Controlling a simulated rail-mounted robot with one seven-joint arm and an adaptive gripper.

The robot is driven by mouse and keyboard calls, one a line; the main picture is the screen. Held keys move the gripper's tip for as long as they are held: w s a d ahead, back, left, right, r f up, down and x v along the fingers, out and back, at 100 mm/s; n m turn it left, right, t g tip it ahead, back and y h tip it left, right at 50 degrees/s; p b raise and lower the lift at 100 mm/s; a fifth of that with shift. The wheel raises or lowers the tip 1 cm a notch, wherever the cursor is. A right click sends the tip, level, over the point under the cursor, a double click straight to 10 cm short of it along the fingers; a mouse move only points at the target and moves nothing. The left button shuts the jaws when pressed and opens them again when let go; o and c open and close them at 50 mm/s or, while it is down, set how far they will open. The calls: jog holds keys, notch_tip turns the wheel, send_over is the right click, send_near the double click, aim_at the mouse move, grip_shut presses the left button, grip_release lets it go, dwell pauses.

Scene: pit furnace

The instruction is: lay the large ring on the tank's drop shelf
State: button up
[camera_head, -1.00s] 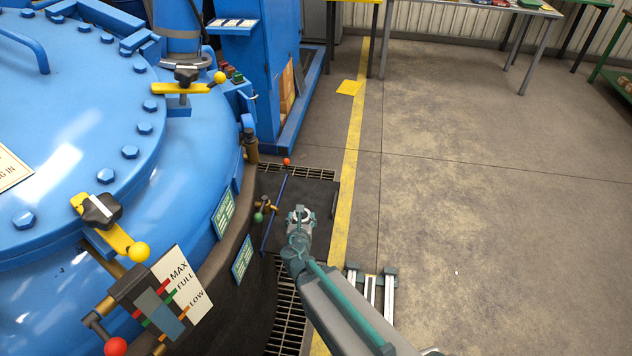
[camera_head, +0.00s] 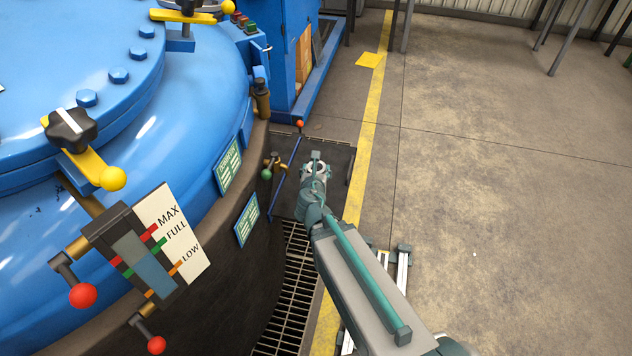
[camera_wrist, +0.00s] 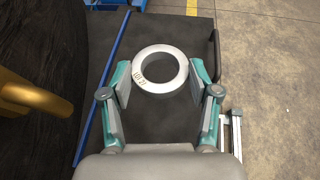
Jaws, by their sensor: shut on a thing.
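My gripper (camera_wrist: 160,78) is shut on the large ring (camera_wrist: 160,89), a flat silver ring with small markings on its left side. The fingers hold it by its outer edge from left and right. In the head view my gripper (camera_head: 316,170) is over a dark flat plate (camera_head: 338,160) beside the tank, which looks like the drop shelf. The plate also fills the middle of the wrist view (camera_wrist: 160,130) and has a raised right edge. The height of the ring above it is hard to tell. The blue tank (camera_head: 190,110) with its dark lower wall stands to the left.
A thin blue bar (camera_head: 285,180) runs along the plate's left side, near a brass valve with a green knob (camera_head: 267,174). A level gauge (camera_head: 140,260) with red knobs juts from the tank. A floor grating (camera_head: 290,290) lies nearer. Open floor is right.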

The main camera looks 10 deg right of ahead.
jog(key=b+x, duration=0.2)
jog(key=x, duration=0.1)
jog(key=b+x, duration=0.2)
jog(key=shift+w+a+f, duration=0.1)
jog(key=shift+w+a, duration=0.1)
jog(key=shift+w, duration=0.1)
jog(key=w+f, duration=0.1)
jog(key=w+f+b, duration=0.1)
jog(key=shift+d+f, duration=0.2)
jog(key=shift+f, duration=0.2)
jog(key=shift+w+d+f, duration=0.15)
jog(key=shift+w+f, duration=0.3)
jog(key=shift+f, duration=0.2)
jog(key=f+b, duration=0.1)
jog(key=f, duration=0.1)
jog(key=w+f, duration=0.1)
jog(key=f, duration=0.1)
jog(key=shift+w+d+f+b, duration=0.1)
jog(key=shift+w+f+b, duration=0.1)
jog(key=shift+b, duration=0.15)
jog(key=shift+f, duration=0.15)
jog(key=shift+f, duration=0.2)
jog(key=o, duration=1.3)
